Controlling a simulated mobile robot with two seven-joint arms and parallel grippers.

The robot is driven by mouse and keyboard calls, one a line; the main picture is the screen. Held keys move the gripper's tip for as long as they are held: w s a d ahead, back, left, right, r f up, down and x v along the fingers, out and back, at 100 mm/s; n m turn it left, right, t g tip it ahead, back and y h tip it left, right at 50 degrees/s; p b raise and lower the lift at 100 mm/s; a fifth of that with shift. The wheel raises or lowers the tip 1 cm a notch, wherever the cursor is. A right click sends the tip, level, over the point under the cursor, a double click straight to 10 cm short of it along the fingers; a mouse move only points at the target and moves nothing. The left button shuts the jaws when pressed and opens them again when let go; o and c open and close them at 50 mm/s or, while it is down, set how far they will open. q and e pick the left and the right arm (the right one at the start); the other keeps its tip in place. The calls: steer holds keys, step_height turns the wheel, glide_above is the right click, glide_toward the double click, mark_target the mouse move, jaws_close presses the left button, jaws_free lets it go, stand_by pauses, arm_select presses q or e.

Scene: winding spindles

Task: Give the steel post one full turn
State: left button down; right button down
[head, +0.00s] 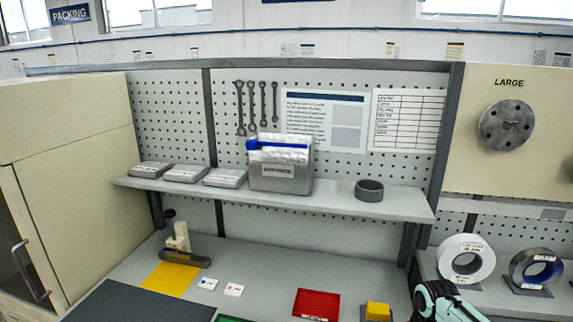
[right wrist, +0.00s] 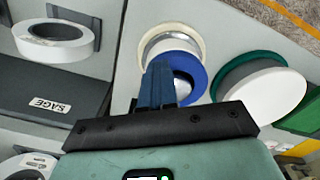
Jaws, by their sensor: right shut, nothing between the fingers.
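What looks like the steel post (right wrist: 168,43) shows in the right wrist view as a short silvery cylinder between a cream disc (right wrist: 148,35) and a blue ring (right wrist: 198,72). My right gripper (right wrist: 160,68) is shut with nothing between its fingers. Its blue fingertips overlap the near side of the blue ring in the picture and hide part of it; I cannot tell whether they touch. In the head view, my right gripper's arm shows at the bottom right edge, and the post is not visible there. My left gripper is in neither view.
A white cylinder (right wrist: 262,97) with a green disc stands close beside the post. A white tape roll (right wrist: 52,40) lies near a dark block labelled SAGE (right wrist: 48,105). The head view shows a shelf (head: 335,199), a red tray (head: 316,304) and a yellow block (head: 378,311).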

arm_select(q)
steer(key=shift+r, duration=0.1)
arm_select(e)
steer(key=shift+w+a, duration=0.1)
steer(key=shift+a, duration=0.2)
steer(key=shift+s+a+r, duration=0.1)
steer(key=shift+s+a, duration=0.15)
steer(key=shift+a, duration=0.35)
arm_select(q)
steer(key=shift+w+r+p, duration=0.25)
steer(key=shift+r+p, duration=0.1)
steer(key=shift+p, duration=0.05)
arm_select(e)
steer(key=shift+a, duration=0.2)
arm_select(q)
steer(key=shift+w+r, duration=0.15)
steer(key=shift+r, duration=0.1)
arm_select(e)
steer(key=shift+a, duration=0.35)
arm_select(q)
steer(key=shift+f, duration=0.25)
arm_select(e)
steer(key=shift+s, duration=0.4)
